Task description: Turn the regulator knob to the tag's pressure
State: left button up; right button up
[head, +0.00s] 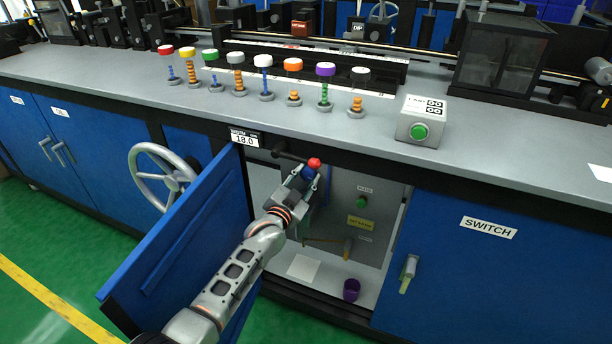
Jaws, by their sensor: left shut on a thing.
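My left gripper (307,181) reaches into the open cabinet under the counter. It is shut on what seems to be the regulator knob, a blue part (309,173) mostly hidden by the fingers. A red ball (314,163) shows just above the fingertips, close to the end of a dark bar (290,157). A yellow tag (360,223) is on the grey panel inside the cabinet, right of the gripper; its print is too small to read. No pressure gauge can be made out. My right gripper is not in view.
An open blue door (190,240) stands left of my arm. A display (245,139) reads 18.0. A green button (361,201), a small lever (347,248) and a purple cup (351,290) are in the cabinet. The closed SWITCH door (490,270) is at right.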

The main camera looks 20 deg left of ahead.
pick_arm(q)
jog(key=shift+m, duration=1.1)
jog(key=o, duration=1.1)
jog(key=shift+s, duration=0.15)
jog(key=s, duration=1.1)
jog(key=shift+s+a, duration=0.2)
jog(key=shift+s, duration=0.2)
